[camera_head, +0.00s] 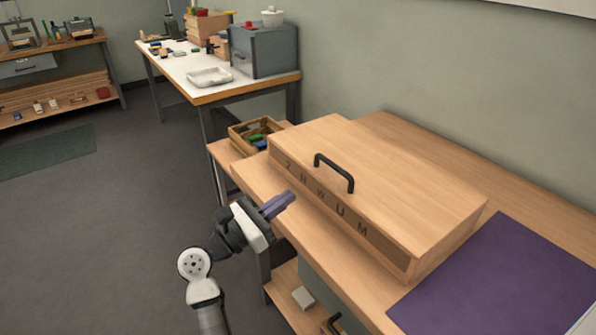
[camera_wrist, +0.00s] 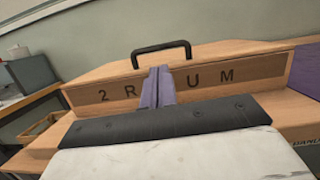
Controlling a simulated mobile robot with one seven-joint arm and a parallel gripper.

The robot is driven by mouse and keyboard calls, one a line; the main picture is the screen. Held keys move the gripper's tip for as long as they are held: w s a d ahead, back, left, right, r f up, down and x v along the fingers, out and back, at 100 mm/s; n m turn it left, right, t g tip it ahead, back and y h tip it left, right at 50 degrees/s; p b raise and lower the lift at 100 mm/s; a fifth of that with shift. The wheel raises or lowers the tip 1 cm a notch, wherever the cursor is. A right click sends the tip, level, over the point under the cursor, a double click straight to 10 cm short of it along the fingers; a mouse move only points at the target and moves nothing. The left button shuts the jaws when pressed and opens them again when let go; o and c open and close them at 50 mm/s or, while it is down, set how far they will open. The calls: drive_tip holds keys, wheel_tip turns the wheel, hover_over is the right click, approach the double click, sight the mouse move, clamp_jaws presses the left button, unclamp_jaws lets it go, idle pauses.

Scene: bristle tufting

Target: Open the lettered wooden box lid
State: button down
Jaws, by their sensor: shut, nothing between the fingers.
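The lettered wooden box (camera_head: 420,265) lies on the wooden table, its lid (camera_head: 400,170) down flat. Dark letters run along its front face. A black bar handle (camera_head: 335,172) stands at the lid's front edge; it also shows in the wrist view (camera_wrist: 160,50). My gripper (camera_head: 285,202) has purple fingers pressed together, with nothing between them. It is in front of the box's lettered face, apart from the handle. In the wrist view the fingers (camera_wrist: 158,85) cover part of the lettering and point up toward the handle, just below it.
A purple mat (camera_head: 500,275) lies right of the box. A wooden tray (camera_head: 255,135) with small coloured items sits beyond the box's left end. A white-topped bench (camera_head: 220,95) with a grey cabinet (camera_head: 262,52) stands at the back. Floor left of the table is clear.

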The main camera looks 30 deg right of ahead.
drive_tip(key=shift+w+d+f+g, duration=0.15)
drive_tip(key=shift+d+f+g, duration=0.25)
drive_tip(key=shift+d+f, duration=0.45)
drive_tip(key=p+x, duration=0.2)
drive_tip(key=x, duration=0.7)
drive_tip(key=shift+d+p, duration=0.2)
drive_tip(key=shift+p, duration=0.15)
drive_tip(key=shift+r, duration=0.15)
